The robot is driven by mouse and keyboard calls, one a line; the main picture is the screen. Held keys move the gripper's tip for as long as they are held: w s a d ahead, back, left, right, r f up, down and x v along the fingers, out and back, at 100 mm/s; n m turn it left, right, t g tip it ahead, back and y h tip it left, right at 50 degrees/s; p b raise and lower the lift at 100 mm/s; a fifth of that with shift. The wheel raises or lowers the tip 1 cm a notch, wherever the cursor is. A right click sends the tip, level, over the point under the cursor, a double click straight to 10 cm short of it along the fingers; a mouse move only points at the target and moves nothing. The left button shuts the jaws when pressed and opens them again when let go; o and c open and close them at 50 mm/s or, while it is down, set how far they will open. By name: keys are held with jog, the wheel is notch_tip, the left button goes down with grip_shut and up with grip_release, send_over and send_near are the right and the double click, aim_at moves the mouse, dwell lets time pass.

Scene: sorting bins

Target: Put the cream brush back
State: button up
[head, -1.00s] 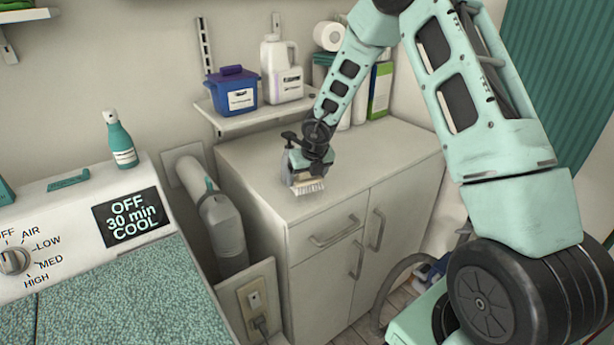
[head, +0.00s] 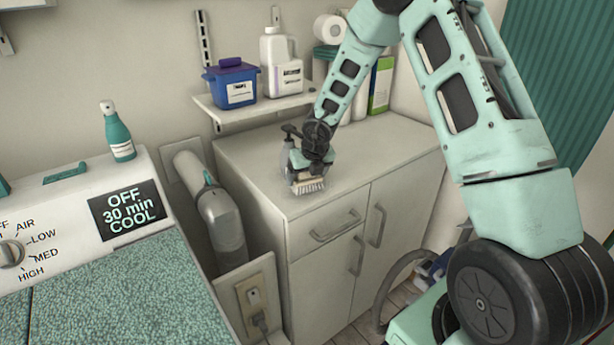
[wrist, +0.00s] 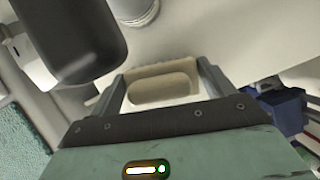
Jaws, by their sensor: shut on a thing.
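The cream brush (head: 309,186) is above or on the front left part of the white cabinet top (head: 355,165), its pale bristles facing down. I cannot tell if the bristles touch the surface. In the wrist view the brush's cream block (wrist: 158,88) sits between the two grey fingers. My gripper (head: 308,174) is shut on it; it also shows in the wrist view (wrist: 160,92). The arm hides part of the cabinet top behind it.
A grey pump bottle (head: 287,158) stands close on the left of my gripper. A wall shelf (head: 262,112) holds a blue tub (head: 231,84) and a white jug (head: 281,65). Free cabinet top lies to the right. The cabinet's front edge is near.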

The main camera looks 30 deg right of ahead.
jog(key=shift+f+b, duration=0.45)
jog(key=shift+f, duration=0.15)
jog(key=o, duration=0.9)
jog(key=shift+o, duration=0.2)
jog(key=shift+r, duration=0.1)
jog(key=p+v, duration=0.3)
jog(key=v, duration=1.4)
jog(key=shift+p, duration=0.35)
jog(key=shift+r, duration=0.15)
